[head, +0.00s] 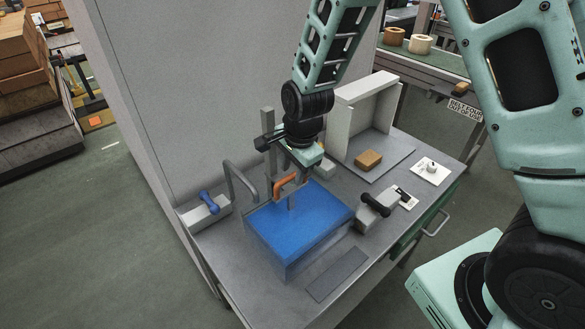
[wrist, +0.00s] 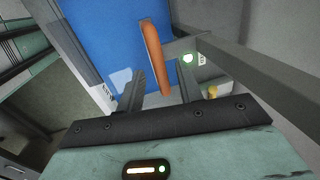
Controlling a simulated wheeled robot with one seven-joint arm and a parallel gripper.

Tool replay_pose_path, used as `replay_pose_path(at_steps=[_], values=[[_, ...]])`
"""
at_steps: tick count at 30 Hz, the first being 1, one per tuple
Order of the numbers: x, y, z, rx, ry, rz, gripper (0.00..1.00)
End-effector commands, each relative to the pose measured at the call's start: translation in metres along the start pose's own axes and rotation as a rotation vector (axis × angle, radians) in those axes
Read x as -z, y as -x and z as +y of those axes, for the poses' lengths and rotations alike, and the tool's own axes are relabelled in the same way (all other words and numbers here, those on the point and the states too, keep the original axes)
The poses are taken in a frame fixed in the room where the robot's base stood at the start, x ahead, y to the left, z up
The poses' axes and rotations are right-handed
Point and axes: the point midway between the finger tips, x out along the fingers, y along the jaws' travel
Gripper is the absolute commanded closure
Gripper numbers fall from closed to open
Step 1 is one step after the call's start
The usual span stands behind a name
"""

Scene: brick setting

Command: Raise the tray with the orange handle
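The blue tray (head: 308,222) rests low on the grey bench, beside an upright grey post (head: 268,140). Its orange handle (head: 284,184) stands on a grey bracket at the tray's back edge. In the wrist view the blue surface (wrist: 105,35) fills the upper left, and the orange handle (wrist: 151,50) runs down towards my fingers. My gripper (wrist: 162,85) is open, with the handle's near end showing in the gap between its two fingers. I see no clear contact. In the head view my gripper (head: 298,170) is just above and behind the handle; its fingertips are hard to make out.
A blue-handled device (head: 209,202) and a bent grey tube (head: 240,178) stand left of the tray. A black-handled device (head: 375,205) stands right. A tan block (head: 368,160) lies by an open white box frame (head: 362,112). A flat dark pad (head: 338,274) lies in front.

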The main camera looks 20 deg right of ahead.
Motion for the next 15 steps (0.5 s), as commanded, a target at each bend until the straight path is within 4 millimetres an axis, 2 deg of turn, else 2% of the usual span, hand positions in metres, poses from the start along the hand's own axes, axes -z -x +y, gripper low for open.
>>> replay_pose_path(at_steps=[4,12,13,15], values=[[0.0004,-0.007,0.0002,0.0,-0.001,0.0,0.64],[0.0002,-0.0079,0.0,0.001,-0.001,0.0,0.64],[0.0002,-0.0079,0.0,0.001,-0.001,0.0,0.69],[0.0002,-0.0078,0.0,0.001,-0.001,0.0,0.89]])
